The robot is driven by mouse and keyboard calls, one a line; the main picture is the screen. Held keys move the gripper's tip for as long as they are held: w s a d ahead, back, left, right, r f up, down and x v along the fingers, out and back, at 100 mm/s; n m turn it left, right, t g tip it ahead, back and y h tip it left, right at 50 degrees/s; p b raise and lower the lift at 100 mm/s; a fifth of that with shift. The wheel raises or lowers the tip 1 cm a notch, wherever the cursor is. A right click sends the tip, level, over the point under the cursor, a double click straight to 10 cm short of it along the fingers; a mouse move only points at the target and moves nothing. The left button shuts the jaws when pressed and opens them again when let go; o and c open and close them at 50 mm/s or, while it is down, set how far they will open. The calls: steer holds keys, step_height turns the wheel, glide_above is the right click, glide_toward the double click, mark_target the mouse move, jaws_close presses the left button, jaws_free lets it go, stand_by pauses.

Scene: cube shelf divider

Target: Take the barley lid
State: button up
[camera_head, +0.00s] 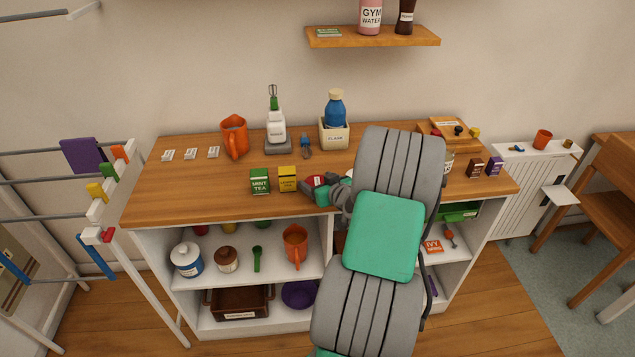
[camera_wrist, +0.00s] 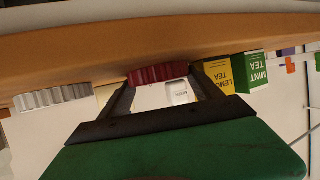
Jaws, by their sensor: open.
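No label reading barley is legible on any lid. A dark red lid with a ridged rim (camera_wrist: 157,74) shows in the wrist view, between or just beyond the tips of my gripper (camera_wrist: 160,86). The two fingers are apart, and I cannot tell whether they touch it. A pale grey ridged lid (camera_wrist: 50,98) lies to the left in that view. In the head view the red lid (camera_head: 317,181) is on the wooden counter near its front edge, partly hidden by my gripper (camera_head: 322,190). My arm hides the counter to the right.
On the counter (camera_head: 200,195), a lemon tea box (camera_head: 287,179) and a mint tea box (camera_head: 260,181) stand close left of my gripper. The counter's left front is clear.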

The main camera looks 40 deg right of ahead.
steer(key=shift+w, duration=0.1)
steer(key=shift+c, duration=0.2)
steer(key=c, duration=0.9)
